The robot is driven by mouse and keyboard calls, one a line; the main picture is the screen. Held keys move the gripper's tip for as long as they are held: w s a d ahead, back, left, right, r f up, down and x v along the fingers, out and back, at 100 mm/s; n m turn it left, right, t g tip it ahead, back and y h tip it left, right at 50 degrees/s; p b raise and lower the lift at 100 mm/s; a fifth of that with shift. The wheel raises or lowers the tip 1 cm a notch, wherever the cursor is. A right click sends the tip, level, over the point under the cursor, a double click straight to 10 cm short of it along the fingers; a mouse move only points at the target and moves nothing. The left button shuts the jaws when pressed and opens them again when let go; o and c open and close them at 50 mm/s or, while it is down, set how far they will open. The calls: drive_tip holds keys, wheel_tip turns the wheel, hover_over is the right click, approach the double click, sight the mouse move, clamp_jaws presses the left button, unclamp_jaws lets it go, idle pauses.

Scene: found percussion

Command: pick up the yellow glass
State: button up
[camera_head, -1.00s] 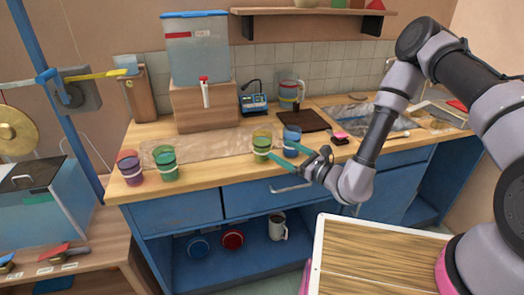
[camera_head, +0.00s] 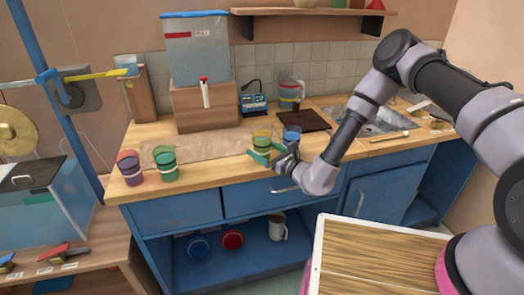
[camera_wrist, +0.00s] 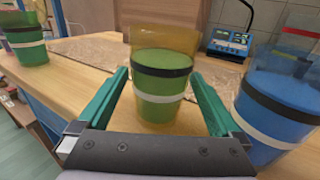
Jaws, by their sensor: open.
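The yellow glass (camera_head: 262,138) stands upright near the counter's front edge, with green showing in its lower part and a black and a white band. In the wrist view the yellow glass (camera_wrist: 163,82) is centred in front of me. My gripper (camera_head: 267,153) is open and level. Its green fingers lie to the left and right of the glass in the wrist view; I see no clear contact. The blue glass (camera_head: 291,134) stands close by on the right, near my right finger, and is large in the wrist view (camera_wrist: 277,110).
A green glass (camera_head: 166,163) and a purple glass (camera_head: 130,168) stand farther left on the counter. A dark board (camera_head: 302,121) and a blue device (camera_head: 254,104) lie behind. A large dispenser (camera_head: 196,50) stands on a wooden box (camera_head: 204,110).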

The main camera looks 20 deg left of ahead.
drive_tip(key=shift+w+a, duration=0.15)
drive_tip(key=shift+a, duration=0.1)
clamp_jaws()
drive_tip(key=shift+r, duration=0.15)
